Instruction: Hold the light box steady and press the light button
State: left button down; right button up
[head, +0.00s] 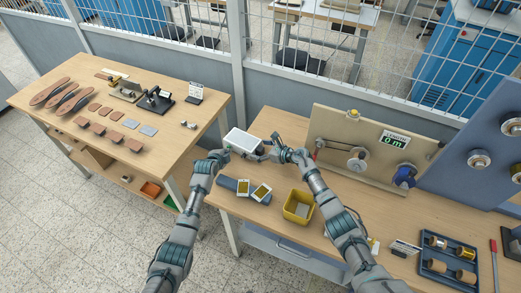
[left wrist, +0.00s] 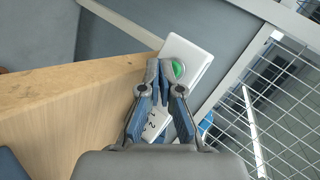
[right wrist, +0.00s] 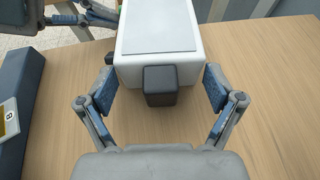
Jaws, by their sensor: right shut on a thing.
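The white light box (head: 243,141) with a grey top stands near the left end of the right-hand bench. My right gripper also shows in the head view (head: 273,153). The round green button (left wrist: 178,68) shows on the box in the left wrist view. My left gripper (left wrist: 158,72) has its fingertips together beside the button; I cannot tell whether they touch it.
A blue holder (head: 228,183) with two white-and-yellow cards (head: 261,192) lies in front of the box. A yellow bin (head: 298,206) stands to its right. A beige machine panel (head: 345,130) rises behind. A gap separates the left bench (head: 150,70), which bears leather pieces and tools.

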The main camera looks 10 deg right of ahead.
pick_arm(q)
jog(key=shift+r, duration=0.1)
pick_arm(e)
jog(key=shift+s+a+f, duration=0.15)
jog(key=shift+s+a, duration=0.05)
jog(key=shift+a, duration=0.05)
pick_arm(q)
jog(key=s+a, duration=0.4)
jog(key=shift+s, duration=0.4)
pick_arm(e)
jog(key=shift+d, duration=0.1)
jog(key=shift+w, duration=0.1)
jog(key=o, duration=1.5)
jog(key=shift+d, duration=0.2)
